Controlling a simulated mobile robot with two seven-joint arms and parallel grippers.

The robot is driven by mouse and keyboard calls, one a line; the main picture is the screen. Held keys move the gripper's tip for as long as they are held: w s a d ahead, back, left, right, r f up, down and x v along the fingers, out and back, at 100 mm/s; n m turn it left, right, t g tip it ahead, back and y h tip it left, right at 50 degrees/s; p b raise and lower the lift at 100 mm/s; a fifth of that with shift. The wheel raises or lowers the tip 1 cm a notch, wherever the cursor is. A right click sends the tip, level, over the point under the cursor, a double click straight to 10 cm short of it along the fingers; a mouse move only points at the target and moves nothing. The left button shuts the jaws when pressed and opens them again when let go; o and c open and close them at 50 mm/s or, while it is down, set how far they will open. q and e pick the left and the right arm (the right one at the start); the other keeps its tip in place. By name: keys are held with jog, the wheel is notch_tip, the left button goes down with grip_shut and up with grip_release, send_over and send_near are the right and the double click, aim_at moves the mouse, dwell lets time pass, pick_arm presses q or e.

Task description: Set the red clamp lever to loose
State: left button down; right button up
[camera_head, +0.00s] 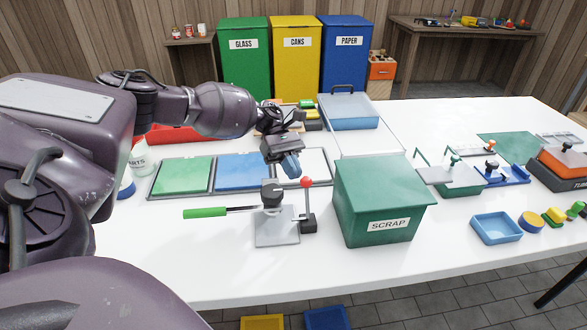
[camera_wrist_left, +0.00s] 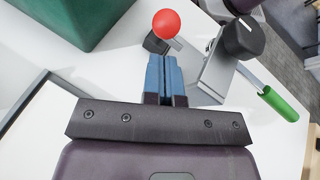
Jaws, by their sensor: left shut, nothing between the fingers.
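The red clamp lever (camera_head: 306,183) has a red ball on a thin rod that stands roughly upright from a small dark block at the right edge of a grey plate (camera_head: 277,238). Its red ball also shows in the left wrist view (camera_wrist_left: 166,23), just beyond the fingertips. My left gripper (camera_head: 292,170) is shut and empty, its blue fingers together and pointing down, a little behind and left of the ball. It also shows in the left wrist view (camera_wrist_left: 164,62). I see no clear contact with the lever. My right gripper is out of view.
A black knob (camera_head: 271,191) and a rod with a green handle (camera_head: 205,213) stand at the grey plate. The green SCRAP bin (camera_head: 380,200) is close on the right. Green and blue trays (camera_head: 183,175) lie behind. The table's front left is clear.

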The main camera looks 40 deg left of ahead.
pick_arm(q)
jog(key=shift+s+d+r, duration=0.15)
jog(key=shift+d+r, duration=0.15)
jog(key=shift+d, duration=0.35)
jog(key=shift+d+f, duration=0.1)
jog(key=shift+s+d+r+y+p, duration=0.2)
jog(key=shift+s+r+y+p, duration=0.15)
jog(key=shift+p, duration=0.2)
jog(key=shift+w+r, duration=0.1)
